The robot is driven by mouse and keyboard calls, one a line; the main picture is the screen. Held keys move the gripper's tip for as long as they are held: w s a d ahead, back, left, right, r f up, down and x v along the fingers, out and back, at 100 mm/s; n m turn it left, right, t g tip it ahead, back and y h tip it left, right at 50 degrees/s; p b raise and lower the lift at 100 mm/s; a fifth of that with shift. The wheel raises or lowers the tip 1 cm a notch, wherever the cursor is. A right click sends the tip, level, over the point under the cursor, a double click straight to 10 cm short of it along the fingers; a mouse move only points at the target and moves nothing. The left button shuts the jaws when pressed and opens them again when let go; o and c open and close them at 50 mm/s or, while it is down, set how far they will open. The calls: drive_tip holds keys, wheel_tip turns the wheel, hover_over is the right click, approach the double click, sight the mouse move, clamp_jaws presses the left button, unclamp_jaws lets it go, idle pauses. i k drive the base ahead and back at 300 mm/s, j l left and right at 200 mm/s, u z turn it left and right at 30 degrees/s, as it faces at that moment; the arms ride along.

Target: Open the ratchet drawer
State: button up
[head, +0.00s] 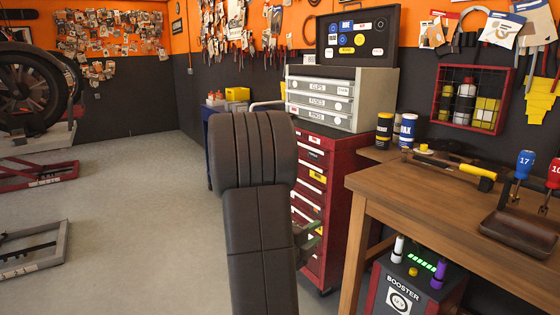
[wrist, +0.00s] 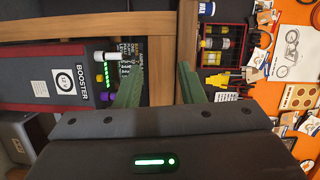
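A red tool cabinet (head: 340,165) stands left of the workbench, with a column of labelled red drawers (head: 310,178) on its front. The labels are too small to read, so I cannot tell which is the ratchet drawer. The drawers I can see look closed. My dark arm hides the left part of the drawer fronts. My gripper (head: 308,240) shows only in part, its green fingers in front of the lower drawers; contact cannot be told. In the wrist view my gripper (wrist: 160,85) has its two green fingers apart with nothing between them. The cabinet is not clear there.
A wooden workbench (head: 450,200) with tools stands at right, its leg close to the cabinet. A booster box (head: 400,292) sits beneath it. A grey small-drawer unit (head: 335,95) tops the cabinet. Open floor (head: 150,200) lies left, with lift frames (head: 35,248) beyond.

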sight(316, 173)
drive_tip(key=i+u, duration=0.15)
drive_tip(key=i, duration=0.5)
drive_tip(key=i+l+u, duration=0.2)
drive_tip(key=i, duration=0.5)
drive_tip(key=i+l+u, duration=0.15)
drive_tip(key=i, duration=0.5)
